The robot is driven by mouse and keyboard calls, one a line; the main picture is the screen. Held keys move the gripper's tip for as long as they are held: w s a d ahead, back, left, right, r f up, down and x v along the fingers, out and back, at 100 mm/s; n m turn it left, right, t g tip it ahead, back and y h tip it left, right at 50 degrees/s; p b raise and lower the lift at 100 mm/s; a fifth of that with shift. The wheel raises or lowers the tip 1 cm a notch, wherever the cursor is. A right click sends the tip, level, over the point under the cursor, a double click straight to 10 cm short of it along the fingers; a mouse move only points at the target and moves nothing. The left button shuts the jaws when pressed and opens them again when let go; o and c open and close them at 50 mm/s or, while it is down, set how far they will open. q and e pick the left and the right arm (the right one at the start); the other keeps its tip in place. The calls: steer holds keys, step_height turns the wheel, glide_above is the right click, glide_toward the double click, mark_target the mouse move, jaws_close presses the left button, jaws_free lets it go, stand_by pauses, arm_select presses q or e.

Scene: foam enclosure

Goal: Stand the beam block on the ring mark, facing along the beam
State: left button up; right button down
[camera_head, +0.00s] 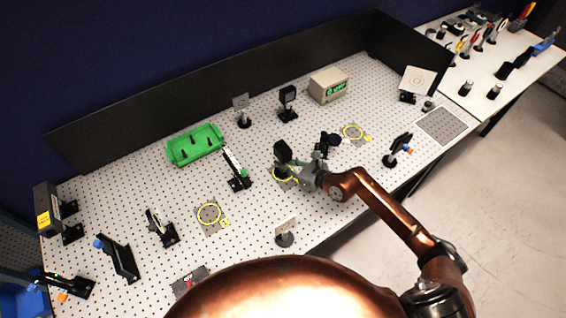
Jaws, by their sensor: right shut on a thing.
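The beam block (282,152) looks like a black square head on a short dark post. It is upright, over the middle yellow ring mark (275,179) on the perforated board. My right gripper (300,168) reaches in from the right and is shut on it, low on its right side. The gripper and post hide part of the ring. I cannot tell whether the base touches the board, or exactly which way the head faces. My left gripper is not in view.
A dark mount (322,147) stands close behind my gripper. A green tray (195,145) and a beige box (328,86) are farther back.

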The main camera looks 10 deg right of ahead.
steer(key=c, duration=2.3)
jaws_free()
steer(key=shift+f, duration=0.15)
steer(key=shift+c, duration=0.2)
steer(key=o, duration=0.4)
steer(key=shift+r, duration=0.25)
steer(key=v, duration=1.2)
steer(key=shift+f, duration=0.1)
